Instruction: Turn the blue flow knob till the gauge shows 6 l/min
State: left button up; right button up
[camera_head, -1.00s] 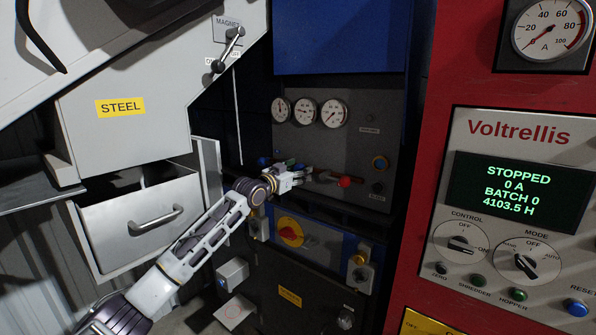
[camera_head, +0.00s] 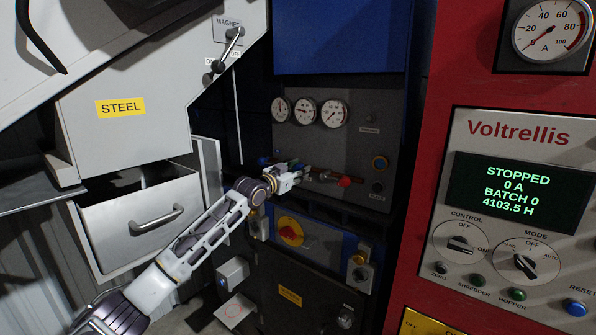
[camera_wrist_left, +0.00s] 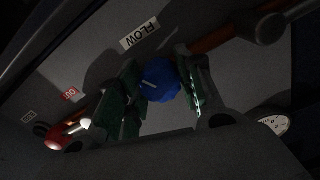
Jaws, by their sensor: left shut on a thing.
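The blue flow knob (camera_wrist_left: 161,80) shows in the left wrist view, with a pale line on its face and a FLOW label (camera_wrist_left: 140,35) beside it. My left gripper (camera_wrist_left: 165,88) has its green-lit fingers on both sides of the knob and is shut on it. In the head view my left gripper (camera_head: 304,172) is at the dark panel, below three round gauges; the knob cannot be made out clearly there. The gauges are a left (camera_head: 281,109), a middle (camera_head: 306,111) and a right one (camera_head: 334,113). Their numbers are too small to read. My right gripper is not in view.
A red knob (camera_head: 345,181) sits right of my gripper on the same panel. Below is a red rotary switch (camera_head: 291,231) on a yellow plate. An open steel drawer (camera_head: 140,215) stands left of my forearm. A red Voltrellis cabinet (camera_head: 425,200) stands on the right.

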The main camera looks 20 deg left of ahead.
pick_arm(q)
jog(key=m+p, duration=0.1)
jog(key=m, duration=0.2)
jog(key=shift+m+p, duration=0.3)
jog(key=o, duration=1)
jog(key=shift+o, duration=0.2)
jog(key=v, duration=1.2)
dwell(0.6)
